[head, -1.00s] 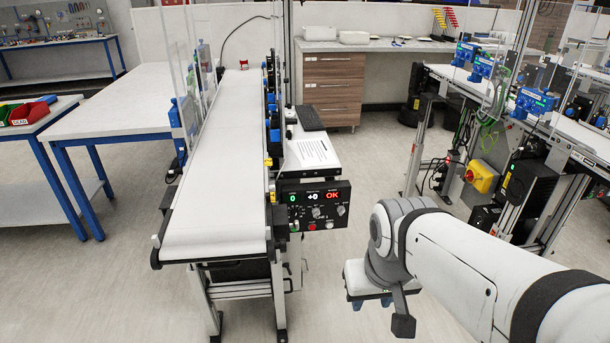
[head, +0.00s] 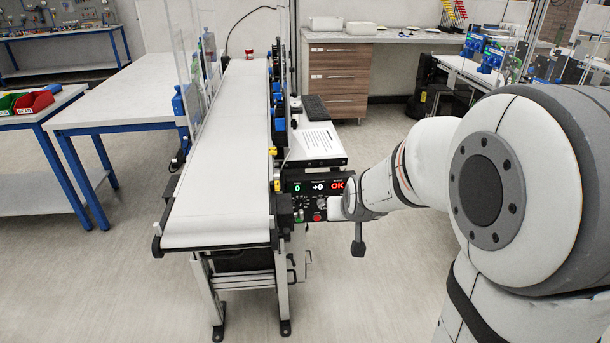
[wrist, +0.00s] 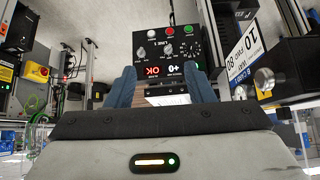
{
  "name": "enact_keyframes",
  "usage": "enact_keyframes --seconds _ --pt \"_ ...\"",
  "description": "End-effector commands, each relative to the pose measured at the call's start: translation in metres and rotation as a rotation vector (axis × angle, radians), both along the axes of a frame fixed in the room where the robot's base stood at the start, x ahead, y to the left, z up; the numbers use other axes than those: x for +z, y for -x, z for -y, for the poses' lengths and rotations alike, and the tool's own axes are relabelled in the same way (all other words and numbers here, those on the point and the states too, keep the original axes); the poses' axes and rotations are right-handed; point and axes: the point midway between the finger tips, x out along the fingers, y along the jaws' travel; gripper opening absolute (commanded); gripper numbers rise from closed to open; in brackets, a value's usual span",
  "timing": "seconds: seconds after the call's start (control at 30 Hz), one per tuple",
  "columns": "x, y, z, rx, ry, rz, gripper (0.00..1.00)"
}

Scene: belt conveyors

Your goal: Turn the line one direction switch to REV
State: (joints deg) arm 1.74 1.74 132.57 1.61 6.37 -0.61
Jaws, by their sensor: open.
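The black control panel (head: 308,190) of line one hangs at the near right side of the conveyor, with lit displays reading 0, +0 and OK. In the wrist view the panel (wrist: 160,42) appears upside down, with a "LINE 1" label, small dark knobs (wrist: 168,49) and a row of white, red and green buttons. I cannot tell which knob is the direction switch or where it points. My gripper (wrist: 162,74) is open and empty, its two blue fingers apart, facing the panel. In the head view my wrist covers the panel's right part.
The white conveyor belt (head: 222,150) runs away to the left of the panel. A shelf with a printed sheet (head: 314,140) and a keyboard (head: 315,108) sits behind the panel. A drawer cabinet (head: 337,80) stands further back. The floor in front of the panel is clear.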

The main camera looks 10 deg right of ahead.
Motion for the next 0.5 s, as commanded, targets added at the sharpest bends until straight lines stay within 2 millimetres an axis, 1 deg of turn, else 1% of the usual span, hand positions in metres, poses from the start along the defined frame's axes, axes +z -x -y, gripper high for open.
enact_keyframes --seconds 0.03,0.07,0.1,0.17,0.2,0.27,0.3,0.37,0.4,0.5 --pt "-0.017 -0.024 0.002 -0.006 -0.001 0.043 0.48" --pt "-0.024 -0.038 0.003 -0.014 -0.001 0.077 0.48" --pt "-0.033 -0.057 0.0 -0.003 -0.019 0.125 0.48" --pt "-0.046 -0.083 0.0 -0.002 -0.027 0.196 0.48" --pt "-0.057 -0.099 0.001 -0.004 -0.033 0.243 0.48" --pt "-0.072 -0.121 0.001 -0.005 -0.043 0.313 0.48" --pt "-0.083 -0.134 0.002 -0.006 -0.05 0.36 0.48" --pt "-0.099 -0.152 0.002 -0.005 -0.064 0.432 0.48" --pt "-0.112 -0.161 0.001 -0.004 -0.074 0.476 0.48" --pt "-0.141 -0.181 0.001 -0.003 -0.1 0.592 0.48"
